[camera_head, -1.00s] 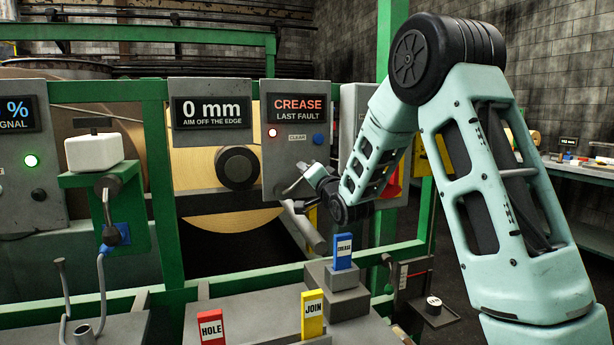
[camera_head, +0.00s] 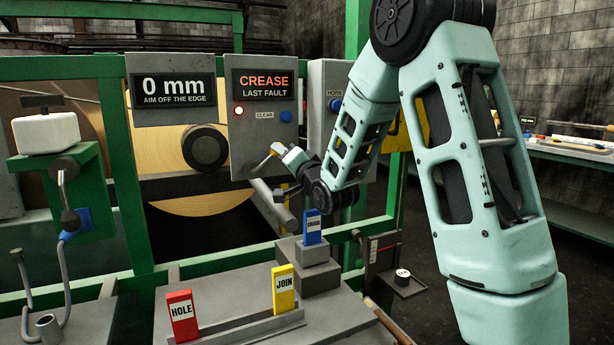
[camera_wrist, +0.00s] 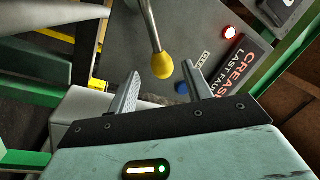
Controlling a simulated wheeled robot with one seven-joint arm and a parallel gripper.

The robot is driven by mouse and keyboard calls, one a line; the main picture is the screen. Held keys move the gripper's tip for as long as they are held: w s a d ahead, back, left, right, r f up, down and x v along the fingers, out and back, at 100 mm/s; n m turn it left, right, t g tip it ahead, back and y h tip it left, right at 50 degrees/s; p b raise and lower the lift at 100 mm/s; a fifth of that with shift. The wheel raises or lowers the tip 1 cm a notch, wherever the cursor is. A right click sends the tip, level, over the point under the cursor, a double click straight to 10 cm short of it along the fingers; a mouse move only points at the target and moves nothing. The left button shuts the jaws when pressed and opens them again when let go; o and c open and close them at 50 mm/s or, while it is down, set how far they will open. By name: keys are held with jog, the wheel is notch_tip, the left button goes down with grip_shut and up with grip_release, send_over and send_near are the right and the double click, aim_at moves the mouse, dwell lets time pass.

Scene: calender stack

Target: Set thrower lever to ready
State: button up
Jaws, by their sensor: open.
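A lever with a grey rod and a yellow knob (camera_wrist: 162,66) shows in the wrist view. The knob is beyond and between the fingertips, with no clear contact visible.
The panel reads "CREASE LAST FAULT" beside a lit red lamp (camera_head: 239,110) and a blue button (camera_head: 286,116). Red HOLE (camera_head: 182,315), yellow JOIN (camera_head: 283,287) and blue tags (camera_head: 313,228) stand on the bench below. Green frame posts (camera_head: 126,190) stand close by.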

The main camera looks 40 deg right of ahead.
jog(key=b+v, duration=0.8)
jog(key=v, duration=0.4)
jog(key=shift+b, duration=0.4)
jog(key=shift+s, duration=0.1)
